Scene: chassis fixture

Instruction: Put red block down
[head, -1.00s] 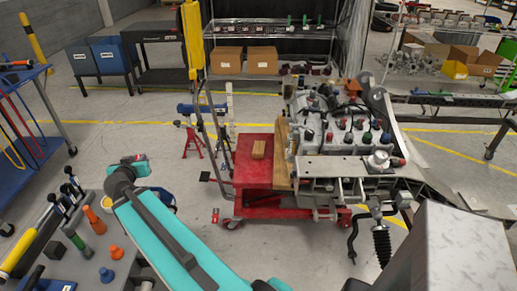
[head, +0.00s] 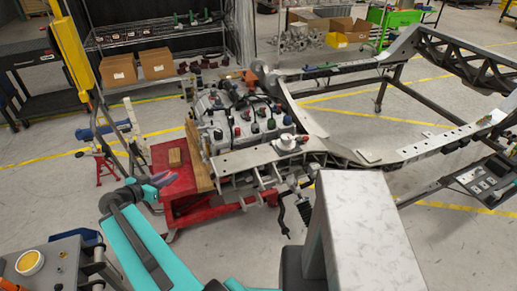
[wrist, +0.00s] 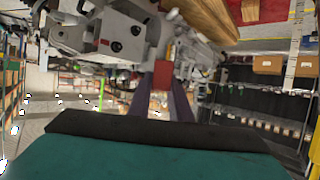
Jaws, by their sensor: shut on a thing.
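A small red block (wrist: 162,75) shows between the fingertips of my gripper (wrist: 163,92) in the wrist view. My gripper is shut on it. In the head view my gripper (head: 168,179) points right, in front of the left part of the red cart (head: 197,205). I cannot make out the red block there against the red cart. The gap between the gripper and the cart top cannot be judged.
An engine (head: 237,122) sits beside a wooden board (head: 199,160) on the cart. A small wooden block (head: 175,157) lies on the cart top near my gripper. A metal chassis frame (head: 440,150) extends right. A red stand (head: 106,168) is at left.

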